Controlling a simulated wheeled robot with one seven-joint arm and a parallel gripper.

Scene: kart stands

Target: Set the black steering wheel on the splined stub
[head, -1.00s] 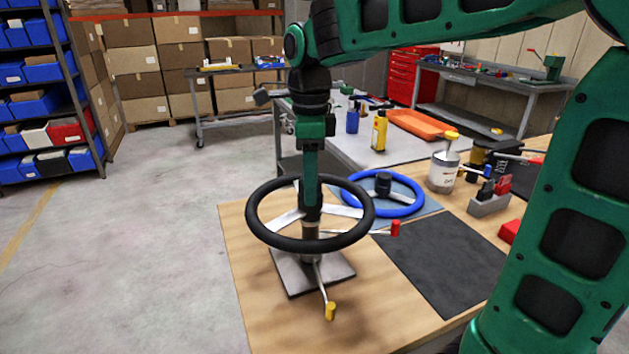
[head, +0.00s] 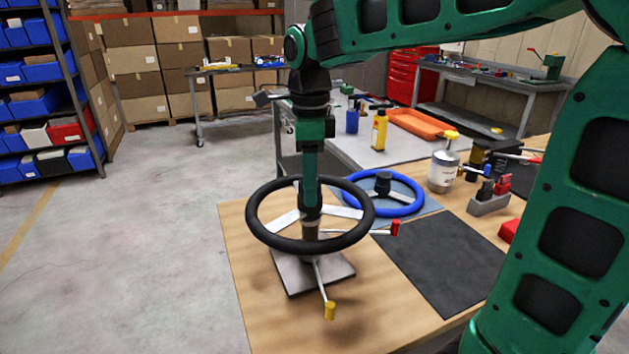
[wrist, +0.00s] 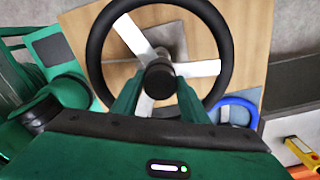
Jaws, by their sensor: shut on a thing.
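The black steering wheel (head: 262,232) has silver spokes and lies about level above the stand's grey base plate (head: 327,274) at the left end of the wooden bench. My gripper (head: 310,200) points down from above and is shut on the wheel's black hub. In the wrist view the hub (wrist: 158,80) sits between the two green fingers of my gripper (wrist: 157,92). The stand's post shows just under the hub; the splined stub's top is hidden, so I cannot tell how far the wheel sits on it.
Levers with a yellow knob (head: 330,311) and a red knob (head: 395,228) stick out from the stand. A blue steering wheel (head: 412,206) lies behind on a blue mat. A dark mat (head: 445,268) is to the right. A white can (head: 443,172) stands farther back.

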